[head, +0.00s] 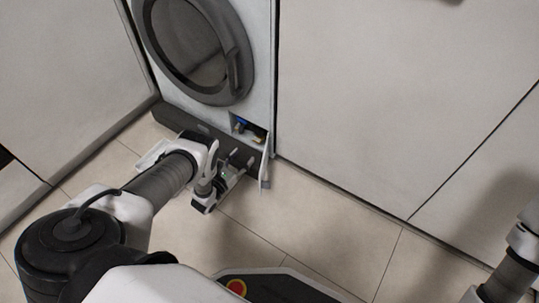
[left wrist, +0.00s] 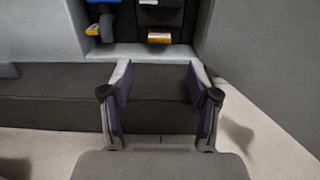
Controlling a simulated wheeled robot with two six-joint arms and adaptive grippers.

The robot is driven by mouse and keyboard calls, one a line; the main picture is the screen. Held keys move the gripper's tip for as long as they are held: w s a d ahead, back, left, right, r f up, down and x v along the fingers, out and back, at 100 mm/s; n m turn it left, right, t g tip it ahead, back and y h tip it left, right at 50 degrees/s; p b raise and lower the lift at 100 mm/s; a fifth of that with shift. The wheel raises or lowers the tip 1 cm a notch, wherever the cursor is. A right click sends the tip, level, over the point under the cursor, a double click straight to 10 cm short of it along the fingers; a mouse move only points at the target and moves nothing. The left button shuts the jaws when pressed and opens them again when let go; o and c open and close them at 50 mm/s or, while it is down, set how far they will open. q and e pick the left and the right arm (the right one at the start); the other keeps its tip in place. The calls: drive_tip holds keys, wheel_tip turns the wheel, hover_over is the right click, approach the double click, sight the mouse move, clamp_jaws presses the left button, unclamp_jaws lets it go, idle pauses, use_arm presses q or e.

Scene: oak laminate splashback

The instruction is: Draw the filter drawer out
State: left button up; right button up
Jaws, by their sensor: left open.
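The white washing machine (head: 262,45) has a small open recess (head: 248,129) low at its right front. In the left wrist view, a dark block with a yellow-orange strip (left wrist: 159,38) sits in the recess, probably the filter drawer. Left of it are a blue part (left wrist: 104,2) and a yellow piece (left wrist: 93,30). My left gripper (head: 239,160) is open and empty in front of and below the recess. In the left wrist view its fingers (left wrist: 160,80) stand apart, below the strip and not touching it. The recess's upper part is cut off there.
A pale panel (head: 266,160), apparently an open flap, stands out at the recess's right side. A dark plinth (left wrist: 60,95) runs below it. Cabinet fronts (head: 400,80) flank the machine. Tiled floor (head: 335,230) is clear at right. Part of my right arm shows at lower right.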

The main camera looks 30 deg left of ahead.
sight(254, 149)
use_arm(q)
drive_tip(key=w+b, duration=0.1)
drive_tip(key=w, duration=0.1)
drive_tip(key=w+b, duration=0.3)
drive_tip(key=w, duration=0.2)
drive_tip(key=shift+d+b, duration=0.25)
drive_tip(key=shift+b, duration=0.05)
drive_tip(key=shift+w, duration=0.15)
drive_tip(key=shift+r, duration=0.15)
clamp_jaws()
drive_tip(key=shift+a, duration=0.1)
